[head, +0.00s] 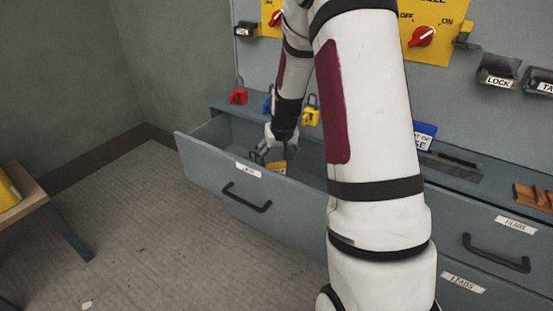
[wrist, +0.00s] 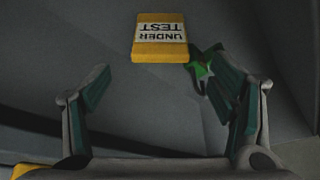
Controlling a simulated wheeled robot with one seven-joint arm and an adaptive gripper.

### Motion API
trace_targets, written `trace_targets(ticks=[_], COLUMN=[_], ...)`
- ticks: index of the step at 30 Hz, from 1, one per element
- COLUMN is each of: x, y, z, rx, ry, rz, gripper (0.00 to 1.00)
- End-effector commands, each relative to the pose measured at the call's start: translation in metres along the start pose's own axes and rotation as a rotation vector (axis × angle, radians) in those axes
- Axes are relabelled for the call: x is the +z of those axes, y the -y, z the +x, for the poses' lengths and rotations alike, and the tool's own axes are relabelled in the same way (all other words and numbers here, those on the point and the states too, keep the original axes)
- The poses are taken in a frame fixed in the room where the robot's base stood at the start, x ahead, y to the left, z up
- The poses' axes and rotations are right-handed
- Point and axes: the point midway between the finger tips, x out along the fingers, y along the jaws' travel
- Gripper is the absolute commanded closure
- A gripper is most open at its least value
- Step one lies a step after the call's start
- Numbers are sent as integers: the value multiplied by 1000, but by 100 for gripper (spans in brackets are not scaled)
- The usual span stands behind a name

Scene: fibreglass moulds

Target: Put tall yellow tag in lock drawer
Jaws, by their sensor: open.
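The yellow tag (wrist: 160,50) has a white label reading "UNDER TEST", upside down in the wrist view. It is just beyond and between the fingertips of my gripper (wrist: 150,78), apart from the left finger. Whether it rests on the drawer floor is hard to tell. In the head view a bit of the yellow tag (head: 277,166) shows below my gripper (head: 272,152), inside the open drawer (head: 225,178). The gripper is open, its fingers spread, reaching down into the drawer. The drawer's front label is too small to read surely.
A green star-shaped thing (wrist: 203,69) is at the right fingertip. Closed drawers (head: 490,245) are at right. A wooden table (head: 22,200) stands at left; the floor between is clear.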

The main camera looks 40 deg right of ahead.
Motion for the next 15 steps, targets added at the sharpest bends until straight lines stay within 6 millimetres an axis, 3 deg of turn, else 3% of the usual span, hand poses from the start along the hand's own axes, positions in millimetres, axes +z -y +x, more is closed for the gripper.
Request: trace_targets(ticks=[1, 6, 15], x=[-2, -1, 2], y=[0, 0, 8], z=[-15, -43, -73], rx=[0, 0, -8], ry=[-3, -2, 6], rz=[0, 0, -11], gripper=[22, 22, 22])
